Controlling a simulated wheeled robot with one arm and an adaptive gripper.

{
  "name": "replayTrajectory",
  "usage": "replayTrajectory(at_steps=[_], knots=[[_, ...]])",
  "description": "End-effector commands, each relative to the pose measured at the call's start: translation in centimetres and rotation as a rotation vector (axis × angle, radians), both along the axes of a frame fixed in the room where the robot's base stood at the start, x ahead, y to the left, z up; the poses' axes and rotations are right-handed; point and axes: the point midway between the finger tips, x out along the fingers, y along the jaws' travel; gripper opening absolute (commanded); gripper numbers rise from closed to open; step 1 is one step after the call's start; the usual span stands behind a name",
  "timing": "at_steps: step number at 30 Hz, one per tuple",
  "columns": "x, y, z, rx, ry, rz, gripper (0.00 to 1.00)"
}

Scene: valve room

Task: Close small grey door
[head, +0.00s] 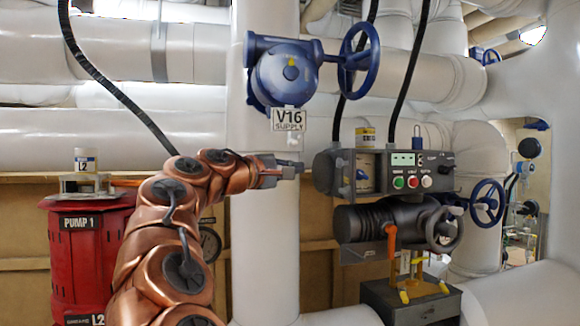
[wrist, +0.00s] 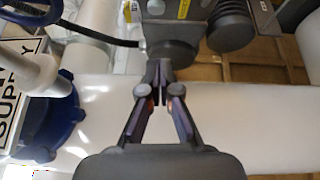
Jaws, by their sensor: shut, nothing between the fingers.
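A grey control box (head: 432,172) hangs on the pipework right of centre in the head view. Left of its buttons is a light-coloured opening (head: 367,160) with a small blue and yellow thing inside. A dark grey rounded part (head: 326,171) stands at the opening's left edge; I cannot tell if it is the small grey door or part of the housing. My gripper (head: 300,169) is just left of this part. In the wrist view my gripper (wrist: 161,66) is shut and empty, its tips at or close to a grey housing (wrist: 174,48); contact is unclear.
A blue valve (head: 289,72) with a handwheel and V16 sign (head: 289,120) is above my gripper. A dark grey actuator (head: 385,224) with an orange lever (head: 391,250) sits below the box. A red pump (head: 88,250) stands left. White pipes surround the area.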

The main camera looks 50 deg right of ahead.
Motion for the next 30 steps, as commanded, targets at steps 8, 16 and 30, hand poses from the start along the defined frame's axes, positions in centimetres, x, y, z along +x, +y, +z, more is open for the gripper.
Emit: replayTrajectory(at_steps=[8,16,30], knots=[[-0.4,-4.6,0.3,0.002,-0.001,-0.001,0.00],[-1.8,-7.0,0.4,0.002,0.000,-0.003,0.00],[-3.6,-8.5,0.5,0.001,-0.001,0.000,0.00]])
